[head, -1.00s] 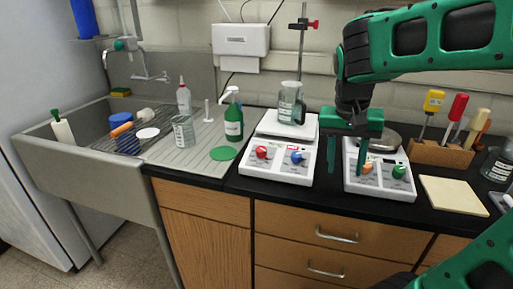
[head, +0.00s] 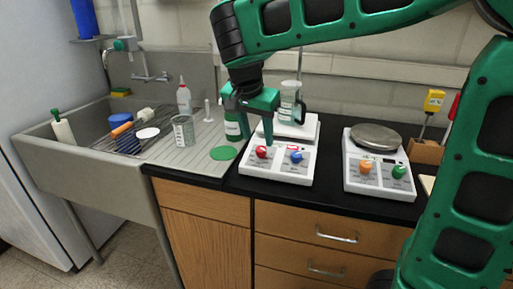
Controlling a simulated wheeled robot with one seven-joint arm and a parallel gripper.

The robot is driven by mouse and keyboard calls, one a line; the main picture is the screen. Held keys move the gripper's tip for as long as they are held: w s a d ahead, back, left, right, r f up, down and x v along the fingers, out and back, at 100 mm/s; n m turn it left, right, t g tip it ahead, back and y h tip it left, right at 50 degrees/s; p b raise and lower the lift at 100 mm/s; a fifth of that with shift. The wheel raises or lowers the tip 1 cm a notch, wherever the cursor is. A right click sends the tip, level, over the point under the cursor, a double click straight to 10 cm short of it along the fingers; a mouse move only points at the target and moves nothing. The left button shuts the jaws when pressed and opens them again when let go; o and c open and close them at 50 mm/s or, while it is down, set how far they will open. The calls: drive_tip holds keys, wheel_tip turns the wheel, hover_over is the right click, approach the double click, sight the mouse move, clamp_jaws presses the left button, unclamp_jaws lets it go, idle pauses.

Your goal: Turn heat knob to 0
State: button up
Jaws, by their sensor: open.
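A white hotplate unit (head: 276,173) stands on the black counter with a red knob (head: 261,152) and a blue knob (head: 296,157) on its sloped front. Labels beside the knobs are too small to read, so I cannot tell which one is marked heat. A second white unit (head: 377,184) to the right has an orange knob (head: 366,167) and a green knob (head: 398,171). My gripper (head: 256,134) is open and empty, pointing down, its fingers just above and behind the red knob in the picture. I see no clear contact with the knob.
A glass beaker (head: 288,100) with a dark handle stands on the left unit, right of my gripper. A green disc (head: 223,153) lies on the drainboard. Bare black counter separates the two units.

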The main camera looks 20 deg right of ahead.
sight(260, 148)
drive_tip(key=x, duration=0.5)
drive_tip(key=shift+w+f, duration=0.1)
drive_tip(key=shift+f, duration=0.2)
drive_tip(key=shift+d, duration=0.1)
drive_tip(key=c, duration=1)
drive_tip(key=shift+c, duration=0.2)
drive_tip(key=shift+r, duration=0.1)
